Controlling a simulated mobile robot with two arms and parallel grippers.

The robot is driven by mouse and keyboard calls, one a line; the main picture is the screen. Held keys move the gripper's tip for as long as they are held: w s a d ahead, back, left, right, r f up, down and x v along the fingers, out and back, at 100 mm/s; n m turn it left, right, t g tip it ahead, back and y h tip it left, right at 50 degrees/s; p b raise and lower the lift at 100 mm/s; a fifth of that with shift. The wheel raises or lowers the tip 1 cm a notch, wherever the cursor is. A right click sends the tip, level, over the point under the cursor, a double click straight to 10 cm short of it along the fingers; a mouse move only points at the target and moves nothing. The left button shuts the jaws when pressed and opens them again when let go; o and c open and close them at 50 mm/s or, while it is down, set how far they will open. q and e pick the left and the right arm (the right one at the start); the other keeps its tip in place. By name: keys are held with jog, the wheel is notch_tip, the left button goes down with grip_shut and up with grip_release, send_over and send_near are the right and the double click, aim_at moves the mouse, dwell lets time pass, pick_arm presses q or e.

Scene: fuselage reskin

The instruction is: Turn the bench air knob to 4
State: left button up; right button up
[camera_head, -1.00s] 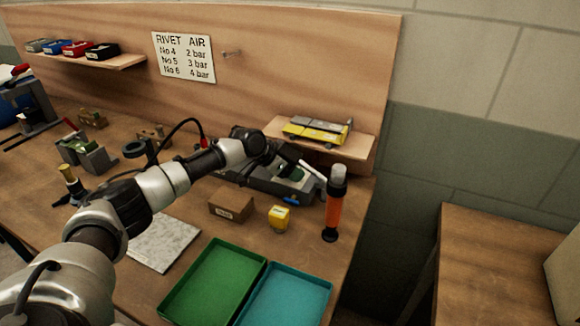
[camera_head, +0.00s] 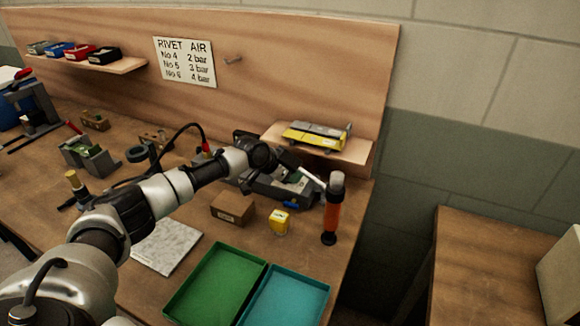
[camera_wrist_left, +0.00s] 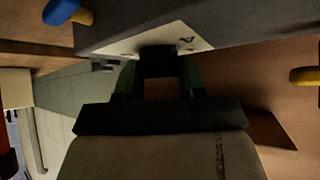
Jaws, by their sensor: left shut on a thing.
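The bench air unit (camera_head: 262,187) is a dark grey box at the back right of the bench, below the small shelf. My left arm reaches across the bench to it, and the left gripper (camera_head: 288,165) is at the unit, partly hidden by its own wrist. In the left wrist view, the left gripper (camera_wrist_left: 158,82) is shut on a black knob (camera_wrist_left: 158,58) between its green fingers. The knob sits at a pale dial plate (camera_wrist_left: 195,36) with dark marks on the grey box. The knob's pointer and setting cannot be read. My right gripper is not in view.
A white sign (camera_head: 184,62) lists rivet air pressures. A brown box (camera_head: 232,208), a yellow item (camera_head: 279,221) and an orange-and-black cylinder (camera_head: 331,215) stand before the unit. Green (camera_head: 191,299) and teal (camera_head: 318,308) trays lie in front. The shelf (camera_head: 355,151) overhangs close behind.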

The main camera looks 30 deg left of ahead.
pick_arm(q)
jog(key=o, duration=0.9)
jog(key=shift+r, duration=0.1)
jog(key=b+v, duration=0.1)
jog(key=v, duration=0.9)
jog(key=shift+s+a+r, duration=0.2)
jog(key=shift+s, duration=0.05)
jog(key=shift+r, duration=0.1)
